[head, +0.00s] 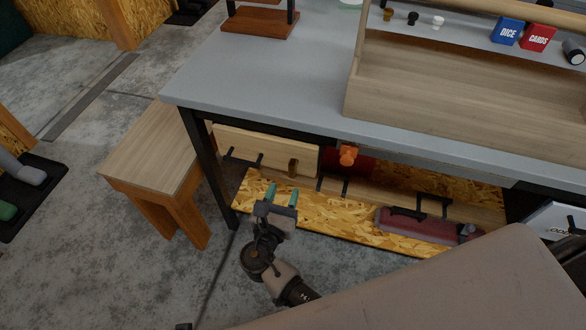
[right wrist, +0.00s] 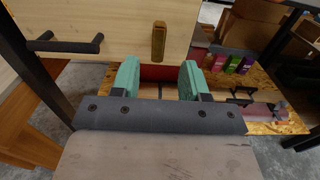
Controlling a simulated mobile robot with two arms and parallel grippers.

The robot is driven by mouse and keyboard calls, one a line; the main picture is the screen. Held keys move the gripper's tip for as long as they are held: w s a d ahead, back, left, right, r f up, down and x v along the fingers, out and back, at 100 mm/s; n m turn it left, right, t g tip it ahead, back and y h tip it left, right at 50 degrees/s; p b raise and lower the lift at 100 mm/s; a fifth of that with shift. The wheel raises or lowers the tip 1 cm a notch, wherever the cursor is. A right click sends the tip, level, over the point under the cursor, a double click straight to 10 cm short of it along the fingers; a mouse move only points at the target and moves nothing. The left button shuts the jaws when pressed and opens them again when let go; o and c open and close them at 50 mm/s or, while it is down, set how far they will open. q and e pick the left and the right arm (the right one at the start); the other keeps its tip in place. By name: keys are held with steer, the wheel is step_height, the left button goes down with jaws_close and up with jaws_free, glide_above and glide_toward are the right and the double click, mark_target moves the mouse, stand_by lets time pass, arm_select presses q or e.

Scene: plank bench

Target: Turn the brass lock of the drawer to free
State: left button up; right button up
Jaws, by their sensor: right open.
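The drawer (head: 262,147) has a pale wood front under the grey bench top, with a black bar handle (head: 244,158) at its left. The brass lock (head: 293,167) is a small upright bar on the right part of the front; it also shows upright in the right wrist view (right wrist: 158,41). My right gripper (head: 282,195) is open and empty, its green fingertips below and in front of the lock, apart from it. In the right wrist view the fingers (right wrist: 160,80) stand to either side below the lock. My left gripper is not in view.
A wooden stool (head: 150,150) stands left of the black bench leg (head: 208,165). A low chipboard shelf (head: 340,222) holds a dark red tool (head: 425,228). A wooden tray (head: 450,85) sits on the bench.

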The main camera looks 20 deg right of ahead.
mark_target(291, 172)
steer(key=x, duration=0.7)
steer(key=shift+w+d+f+b, duration=0.1)
steer(key=shift+w+b, duration=0.1)
steer(key=shift+b, duration=0.1)
steer(key=shift+w+d, duration=0.3)
steer(key=shift+w, duration=0.15)
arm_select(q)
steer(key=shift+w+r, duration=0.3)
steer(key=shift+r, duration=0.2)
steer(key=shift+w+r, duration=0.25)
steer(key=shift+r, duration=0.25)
arm_select(e)
jaws_close()
